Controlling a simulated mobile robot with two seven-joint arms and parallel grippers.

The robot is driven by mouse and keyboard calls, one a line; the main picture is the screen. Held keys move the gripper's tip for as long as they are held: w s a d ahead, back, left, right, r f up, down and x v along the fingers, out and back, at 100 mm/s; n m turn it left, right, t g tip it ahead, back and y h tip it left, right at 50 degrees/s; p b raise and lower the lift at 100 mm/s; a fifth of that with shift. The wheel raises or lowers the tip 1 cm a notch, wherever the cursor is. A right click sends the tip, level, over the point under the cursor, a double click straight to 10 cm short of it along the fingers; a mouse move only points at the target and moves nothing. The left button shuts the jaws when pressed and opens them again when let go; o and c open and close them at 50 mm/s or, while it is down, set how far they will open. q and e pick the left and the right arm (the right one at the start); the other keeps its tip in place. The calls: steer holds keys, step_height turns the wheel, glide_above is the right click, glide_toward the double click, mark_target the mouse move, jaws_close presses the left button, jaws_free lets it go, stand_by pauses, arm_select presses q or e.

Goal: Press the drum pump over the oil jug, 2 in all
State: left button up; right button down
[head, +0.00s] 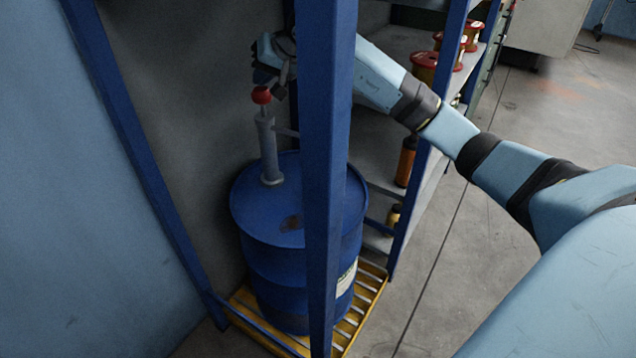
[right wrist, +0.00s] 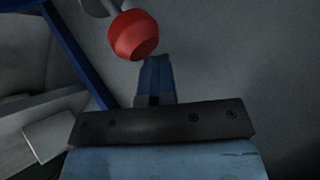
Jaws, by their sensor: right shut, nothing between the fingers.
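A blue drum (head: 265,215) stands upright behind a blue post. A grey hand pump (head: 268,150) rises from its lid, with a red ball knob (head: 261,95) on top. My right gripper (head: 277,90) is shut and empty, close beside the knob at its upper right; I cannot tell whether they touch. In the right wrist view the red knob (right wrist: 134,35) shows just beyond the gripper (right wrist: 154,75). The pump's spout is mostly hidden behind the post. I cannot make out an oil jug. My left gripper is not in view.
The drum stands on a yellow slatted pallet (head: 243,300). A blue upright post (head: 325,180) stands in front of the drum. Shelves at the right hold red-topped spools (head: 424,68) and an orange bottle (head: 405,162). A blue wall (head: 75,190) fills the left. Open floor (head: 500,130) lies at right.

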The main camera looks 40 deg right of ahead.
steer(key=shift+f, duration=0.1)
steer(key=shift+r+p, duration=2)
steer(key=shift+r, duration=1.05)
